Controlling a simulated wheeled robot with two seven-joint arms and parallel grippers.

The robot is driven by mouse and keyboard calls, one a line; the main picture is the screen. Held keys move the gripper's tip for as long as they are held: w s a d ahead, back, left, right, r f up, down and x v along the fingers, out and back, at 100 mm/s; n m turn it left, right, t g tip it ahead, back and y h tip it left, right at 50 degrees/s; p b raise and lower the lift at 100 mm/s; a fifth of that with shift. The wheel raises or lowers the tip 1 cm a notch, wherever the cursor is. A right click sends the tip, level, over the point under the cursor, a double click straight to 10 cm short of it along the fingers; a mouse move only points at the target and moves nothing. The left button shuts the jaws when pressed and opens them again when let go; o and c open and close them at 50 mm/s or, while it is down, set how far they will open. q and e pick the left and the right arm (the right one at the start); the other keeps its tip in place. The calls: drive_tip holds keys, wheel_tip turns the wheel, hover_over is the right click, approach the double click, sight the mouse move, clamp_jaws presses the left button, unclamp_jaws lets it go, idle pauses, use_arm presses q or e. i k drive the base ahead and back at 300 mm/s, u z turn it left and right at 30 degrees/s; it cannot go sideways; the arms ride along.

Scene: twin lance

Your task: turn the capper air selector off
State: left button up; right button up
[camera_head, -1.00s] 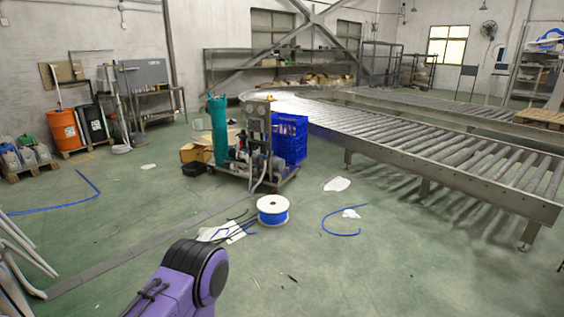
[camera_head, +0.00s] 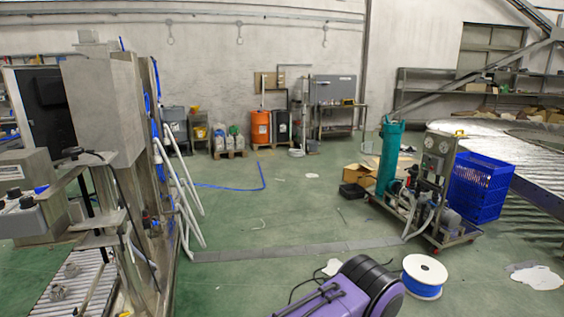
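A grey metal machine (camera_head: 112,115) stands at the left edge of the view. A grey control box (camera_head: 18,218) with dark knobs (camera_head: 14,193) on top is mounted at its near side. I cannot tell whether one of these knobs is the capper air selector, and no label or setting is readable. Neither of my grippers is in view.
A short roller conveyor (camera_head: 75,280) lies at the lower left. White pipes (camera_head: 182,185) lean by the machine. A cart with a green tank (camera_head: 390,160), a blue crate (camera_head: 482,188) and a white-and-blue spool (camera_head: 424,276) stand right. The middle floor is mostly clear.

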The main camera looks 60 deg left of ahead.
sight(38, 190)
drive_tip(key=u, duration=3.5)
drive_tip(key=i, duration=0.75)
drive_tip(key=z, duration=0.7)
